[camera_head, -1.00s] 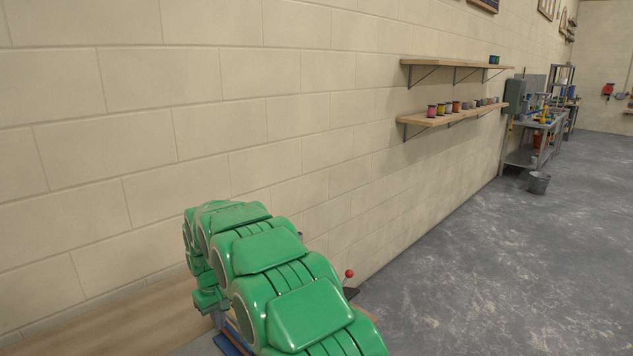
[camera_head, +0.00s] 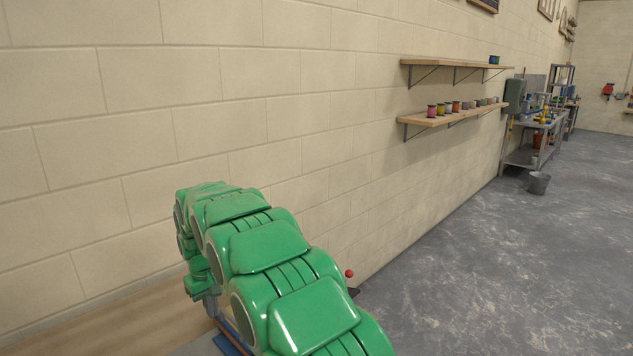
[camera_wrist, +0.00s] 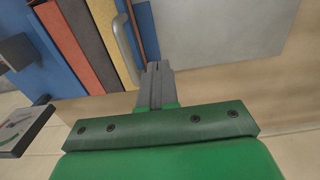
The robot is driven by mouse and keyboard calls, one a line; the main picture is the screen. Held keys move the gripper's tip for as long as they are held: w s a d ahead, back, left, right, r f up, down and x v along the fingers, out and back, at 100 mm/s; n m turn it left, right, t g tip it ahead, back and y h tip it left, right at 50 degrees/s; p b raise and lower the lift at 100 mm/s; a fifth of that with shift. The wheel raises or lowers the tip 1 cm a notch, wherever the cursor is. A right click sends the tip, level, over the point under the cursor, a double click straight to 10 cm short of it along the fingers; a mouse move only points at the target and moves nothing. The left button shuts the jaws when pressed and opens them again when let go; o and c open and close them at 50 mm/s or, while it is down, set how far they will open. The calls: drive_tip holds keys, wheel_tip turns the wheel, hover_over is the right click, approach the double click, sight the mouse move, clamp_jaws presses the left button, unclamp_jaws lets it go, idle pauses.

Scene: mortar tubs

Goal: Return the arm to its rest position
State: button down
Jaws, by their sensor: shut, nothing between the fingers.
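My green arm fills the lower middle of the head view, bent in front of the block wall. My gripper (camera_wrist: 157,75) shows in the wrist view as two grey fingers side by side, closed together with nothing between them. In the head view the fingers cannot be made out clearly; the wrist end is low on the left side of the arm.
A wooden surface (camera_head: 110,310) runs along the wall at lower left. A red knob (camera_head: 349,273) shows just right of my arm. Shelves (camera_head: 450,118) with small tubs are on the wall. A workbench (camera_head: 525,150) and bucket (camera_head: 538,183) stand farther back. The floor (camera_head: 500,270) at right is clear.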

drive_tip(key=s+d+r+m, duration=0.1)
drive_tip(key=s+d+r, duration=0.3)
drive_tip(key=d, duration=0.5)
drive_tip(key=s+d+r+m, duration=0.2)
drive_tip(key=s+d+r, duration=0.2)
drive_tip(key=d, duration=0.4)
drive_tip(key=s+d+r+m, duration=0.1)
drive_tip(key=s+d+r, duration=0.35)
drive_tip(key=d, duration=0.45)
drive_tip(key=s+d+m, duration=0.1)
drive_tip(key=s+d, duration=0.4)
drive_tip(key=s, duration=0.5)
drive_tip(key=s+d+f+m+g, duration=0.1)
drive_tip(key=s+d, duration=0.4)
drive_tip(key=s, duration=0.5)
drive_tip(key=s+d+m, duration=0.3)
drive_tip(key=s+d, duration=0.2)
drive_tip(key=s, duration=0.5)
drive_tip(key=shift+d+f+g, duration=0.25)
drive_tip(key=shift+f+g, duration=0.15)
drive_tip(key=shift+a, duration=0.1)
